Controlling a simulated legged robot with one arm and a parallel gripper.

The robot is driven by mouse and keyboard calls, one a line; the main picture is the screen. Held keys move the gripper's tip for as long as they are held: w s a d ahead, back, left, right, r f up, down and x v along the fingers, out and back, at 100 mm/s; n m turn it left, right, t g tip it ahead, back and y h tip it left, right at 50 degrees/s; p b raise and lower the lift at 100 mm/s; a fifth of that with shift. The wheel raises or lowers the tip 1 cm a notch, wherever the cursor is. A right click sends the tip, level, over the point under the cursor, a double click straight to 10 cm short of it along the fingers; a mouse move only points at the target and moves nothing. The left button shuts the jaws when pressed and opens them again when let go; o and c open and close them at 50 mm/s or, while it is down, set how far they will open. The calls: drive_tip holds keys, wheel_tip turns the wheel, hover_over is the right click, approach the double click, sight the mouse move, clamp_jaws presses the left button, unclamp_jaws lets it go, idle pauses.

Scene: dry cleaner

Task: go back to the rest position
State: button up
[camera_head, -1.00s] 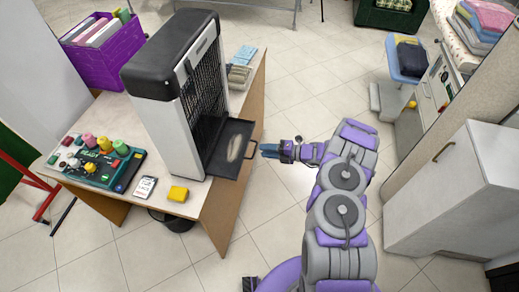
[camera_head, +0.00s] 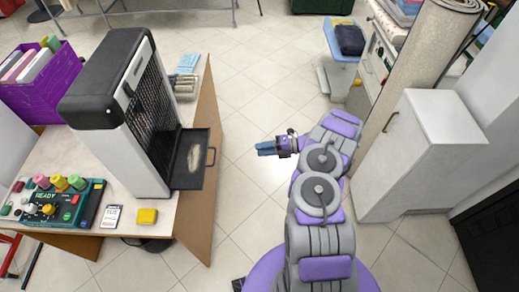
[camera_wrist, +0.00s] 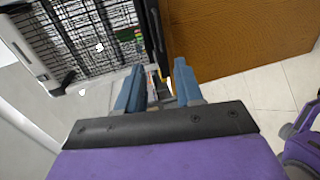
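My gripper (camera_head: 262,148) is stretched out in front of my purple and grey arm, over the tiled floor. It stands to the right of the black machine's drop-down tray and apart from it. In the wrist view its two blue fingers (camera_wrist: 157,88) are spread with a gap between them, and nothing is held.
The wooden table (camera_head: 165,212) at left carries the black and white machine (camera_head: 140,115), its open tray (camera_head: 190,160), a control panel (camera_head: 60,205), a yellow block (camera_head: 147,216) and a purple bin (camera_head: 45,95). A white cabinet (camera_head: 415,150) stands at right. Tiled floor between is clear.

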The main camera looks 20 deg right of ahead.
drive_tip(key=shift+a, duration=0.15)
drive_tip(key=s+a+r+n+g, duration=0.1)
drive_tip(key=a+r+n+g, duration=0.2)
drive_tip(key=a+r+n, duration=0.4)
drive_tip(key=s+a+r+n+g, duration=0.15)
drive_tip(key=a+r+n, duration=0.3)
drive_tip(key=r, duration=0.45)
drive_tip(key=s+a+r+n+g+h, duration=0.3)
drive_tip(key=s+a+r+n+g, duration=0.3)
drive_tip(key=s+r+n, duration=0.45)
drive_tip(key=s+r+n+h, duration=0.3)
drive_tip(key=s+n, duration=0.2)
drive_tip(key=s, duration=0.2)
drive_tip(key=s+r+n+h, duration=0.3)
drive_tip(key=s+n, duration=0.1)
drive_tip(key=s, duration=0.3)
drive_tip(key=s+d+n+t+h, duration=0.3)
drive_tip(key=s+d+n+h, duration=0.2)
drive_tip(key=s+d+n, duration=0.3)
drive_tip(key=s+n, duration=0.1)
drive_tip(key=s, duration=0.3)
drive_tip(key=shift+s+r+h, duration=0.3)
drive_tip(key=shift+s+r, duration=0.1)
drive_tip(key=shift+a, duration=0.1)
